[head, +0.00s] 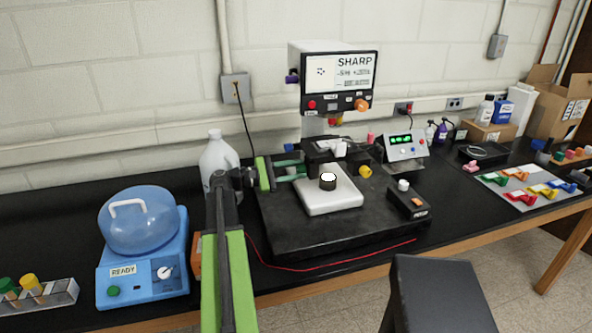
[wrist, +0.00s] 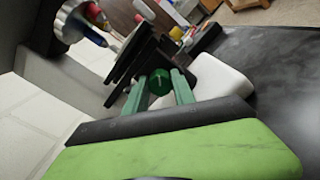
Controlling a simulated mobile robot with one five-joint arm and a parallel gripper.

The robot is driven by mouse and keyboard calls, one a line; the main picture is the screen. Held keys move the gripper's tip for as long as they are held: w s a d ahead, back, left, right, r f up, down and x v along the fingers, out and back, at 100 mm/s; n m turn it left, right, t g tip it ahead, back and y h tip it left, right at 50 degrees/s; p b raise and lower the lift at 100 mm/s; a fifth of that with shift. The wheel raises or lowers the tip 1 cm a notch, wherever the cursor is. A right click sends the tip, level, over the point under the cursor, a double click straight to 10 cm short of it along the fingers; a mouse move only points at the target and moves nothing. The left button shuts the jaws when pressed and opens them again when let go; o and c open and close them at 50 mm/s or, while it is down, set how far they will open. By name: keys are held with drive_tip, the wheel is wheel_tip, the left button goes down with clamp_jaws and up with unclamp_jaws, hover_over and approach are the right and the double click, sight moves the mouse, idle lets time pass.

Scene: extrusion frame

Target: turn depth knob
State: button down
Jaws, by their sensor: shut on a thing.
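A green knob (wrist: 159,82) with a pale pointer line shows in the wrist view, on the side of a black stage (head: 318,160). I take it as the depth knob, but no label is readable. My gripper (wrist: 158,88) has its two green fingers on either side of the knob and is shut on it. In the head view my gripper (head: 290,168) reaches from the left to the stage's left side. The knob cannot be told apart from the fingers there.
A white plate (head: 330,203) with a dark, white-topped cylinder (head: 327,182) is close to my gripper. A SHARP display (head: 338,80) stands behind. A white bottle (head: 218,160) and a blue domed device (head: 140,225) are to the left. A yellow knob (head: 365,172) is right of the stage.

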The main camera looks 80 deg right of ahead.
drive_tip(key=m, duration=0.4)
drive_tip(key=shift+w+f+m, duration=0.1)
drive_tip(key=shift+m, duration=0.2)
idle(0.3)
drive_tip(key=c, duration=1.1)
unclamp_jaws()
drive_tip(key=shift+d, duration=0.1)
drive_tip(key=shift+o, duration=0.2)
drive_tip(key=v, duration=0.7)
drive_tip(key=shift+w, duration=0.2)
